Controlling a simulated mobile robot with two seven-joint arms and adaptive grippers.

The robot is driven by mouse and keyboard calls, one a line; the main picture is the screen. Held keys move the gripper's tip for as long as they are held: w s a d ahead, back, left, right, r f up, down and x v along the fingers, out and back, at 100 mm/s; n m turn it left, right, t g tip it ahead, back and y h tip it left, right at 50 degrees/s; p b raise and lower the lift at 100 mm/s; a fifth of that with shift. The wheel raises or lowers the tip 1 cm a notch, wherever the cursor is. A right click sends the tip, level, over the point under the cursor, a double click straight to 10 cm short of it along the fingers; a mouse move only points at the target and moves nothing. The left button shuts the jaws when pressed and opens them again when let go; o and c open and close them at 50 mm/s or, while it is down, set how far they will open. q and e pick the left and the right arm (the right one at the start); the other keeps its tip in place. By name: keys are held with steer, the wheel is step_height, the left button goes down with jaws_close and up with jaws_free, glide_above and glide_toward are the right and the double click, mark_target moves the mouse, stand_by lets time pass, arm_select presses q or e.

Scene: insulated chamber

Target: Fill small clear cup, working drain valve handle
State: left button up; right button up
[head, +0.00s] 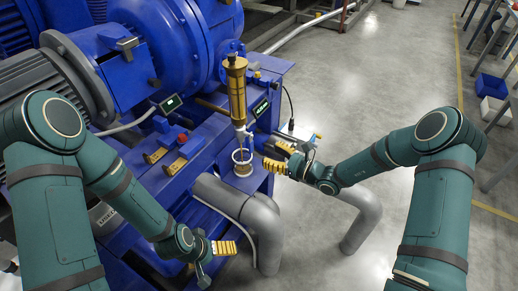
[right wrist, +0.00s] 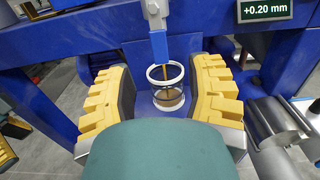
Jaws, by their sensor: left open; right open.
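The small clear cup (head: 243,157) stands upright on a blue ledge under the brass cylinder (head: 237,90). In the right wrist view the cup (right wrist: 157,74) has pale rims, and a thin brown stream (right wrist: 168,76) runs down into it. Some brown liquid shows low inside. A blue handle (right wrist: 159,46) on a silver fitting hangs above and in front of the cup; I take it as the drain valve handle. My right gripper (right wrist: 165,97) is open, its yellow-padded fingers on either side of the cup with gaps visible. My left gripper (head: 222,248) is open and empty, low and left of the pipe.
Blue machinery (head: 180,45) fills the left and back. A display (right wrist: 264,9) reads +0.20 mm; another display (head: 171,103) sits further left. Thick grey pipes (head: 265,235) stand below the ledge. Open floor (head: 380,70) lies to the right.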

steer(key=shift+v, duration=2)
stand_by(6.0)
